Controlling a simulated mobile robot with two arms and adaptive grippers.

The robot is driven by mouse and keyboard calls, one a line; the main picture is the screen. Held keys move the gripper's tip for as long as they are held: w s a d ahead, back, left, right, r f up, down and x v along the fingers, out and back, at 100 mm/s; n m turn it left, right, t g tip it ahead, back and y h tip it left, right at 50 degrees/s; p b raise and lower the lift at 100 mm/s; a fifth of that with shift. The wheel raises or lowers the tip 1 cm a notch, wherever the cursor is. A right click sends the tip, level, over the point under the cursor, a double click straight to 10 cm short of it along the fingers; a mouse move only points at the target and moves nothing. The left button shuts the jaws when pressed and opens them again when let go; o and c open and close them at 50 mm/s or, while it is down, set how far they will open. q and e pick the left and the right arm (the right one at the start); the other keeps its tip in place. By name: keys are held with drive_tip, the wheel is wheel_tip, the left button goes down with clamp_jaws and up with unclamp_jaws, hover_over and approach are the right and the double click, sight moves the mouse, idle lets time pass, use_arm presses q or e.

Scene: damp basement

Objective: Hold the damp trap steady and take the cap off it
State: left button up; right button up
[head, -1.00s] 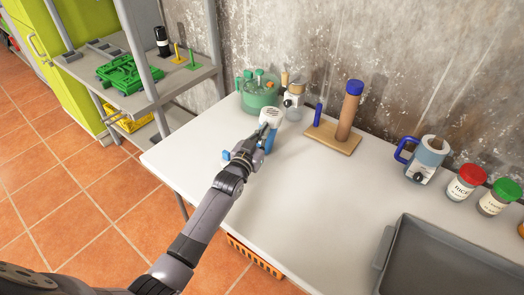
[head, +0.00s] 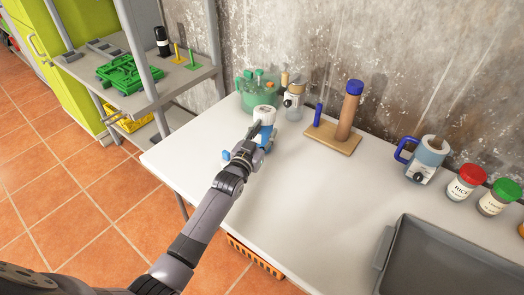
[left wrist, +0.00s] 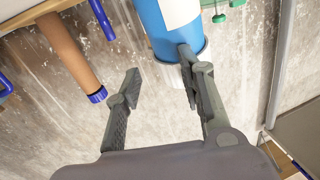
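The damp trap (head: 267,134) stands on the table near its back left, a blue body with a white cap (head: 264,112) on top. In the left wrist view, which looks upside down, the blue body (left wrist: 160,38) has a white label and the pale cap (left wrist: 173,76) shows at its lower end. My left gripper (head: 254,137) is at the near side of the trap and hides part of the body. In the wrist view its fingers (left wrist: 158,90) are spread; one overlaps the trap and the other is clear of it. I cannot tell whether it touches. My right gripper is out of view.
A green holder (head: 258,95) and a small jar (head: 293,106) stand close behind the trap. A wooden stand with a brown post (head: 348,115) is to the right. A mug (head: 428,158), jars and a grey tray (head: 440,262) are farther right. The table's middle is clear.

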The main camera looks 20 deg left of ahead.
use_arm(q)
drive_tip(key=o, duration=1)
drive_tip(key=shift+c, duration=0.2)
